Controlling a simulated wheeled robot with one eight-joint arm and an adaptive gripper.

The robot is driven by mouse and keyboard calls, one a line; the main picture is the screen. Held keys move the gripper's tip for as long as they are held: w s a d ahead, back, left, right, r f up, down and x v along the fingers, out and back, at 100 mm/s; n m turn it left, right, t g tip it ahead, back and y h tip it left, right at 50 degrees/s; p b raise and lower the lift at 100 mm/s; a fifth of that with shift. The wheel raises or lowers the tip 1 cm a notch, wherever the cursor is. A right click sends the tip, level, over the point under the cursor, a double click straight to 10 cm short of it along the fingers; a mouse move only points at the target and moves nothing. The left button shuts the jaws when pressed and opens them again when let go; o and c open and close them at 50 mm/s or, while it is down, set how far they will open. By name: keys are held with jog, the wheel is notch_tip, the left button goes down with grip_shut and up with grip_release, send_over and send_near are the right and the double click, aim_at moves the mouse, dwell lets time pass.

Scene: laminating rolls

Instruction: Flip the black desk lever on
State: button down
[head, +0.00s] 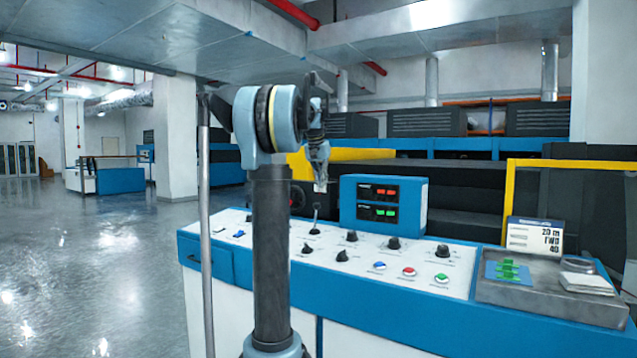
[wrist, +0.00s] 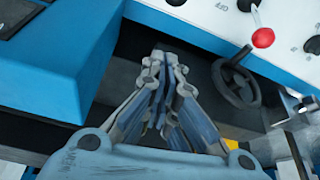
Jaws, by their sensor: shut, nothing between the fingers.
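The lever (head: 315,229) stands on the white top of the control desk (head: 232,258) in the head view. It has a black base and a thin metal stem rising roughly upright. In the wrist view a lever with a red ball knob (wrist: 262,38) shows at the top right, its black base at the picture's top edge; I cannot tell for certain that it is the same lever. My gripper (head: 320,187) is shut and empty, pointing down just above the lever in the head view. In the wrist view my gripper (wrist: 163,62) is apart from the red knob, to its left.
A blue display box (head: 350,205) stands on the desk right of my gripper. Black knobs (head: 393,243) and coloured buttons (head: 409,272) cover the panel. A black handwheel (wrist: 236,80) sits beside the desk edge. A metal tray (head: 540,298) lies at right. Open floor (head: 90,270) is at left.

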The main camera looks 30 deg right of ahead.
notch_tip(320, 180, down, 6)
jog(key=s+a, duration=0.1)
jog(key=shift+f, duration=0.25)
jog(key=shift+a, duration=0.1)
dwell(0.3)
